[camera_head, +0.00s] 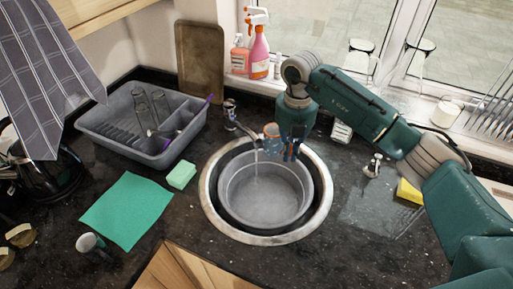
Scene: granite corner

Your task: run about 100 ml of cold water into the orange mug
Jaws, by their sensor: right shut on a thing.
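My right gripper (291,143) reaches over the far side of the sink and is shut on the orange mug (271,131). The mug is small in view and partly hidden by the fingers. The tap (236,116) stands behind the sink, its spout pointing toward the bowl. A thin stream of water (256,166) falls from the spout into the grey basin (262,208) in the round sink. The mug appears just right of the stream; I cannot tell whether any water enters it, nor see its water level. My left gripper is out of view.
A grey dish rack (97,119) with glasses stands at the left. A green sponge (181,175), a green cloth (128,208) and another mug (90,244) lie left of the sink. A yellow sponge (409,192) and spray bottle (259,52) are to the right and behind.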

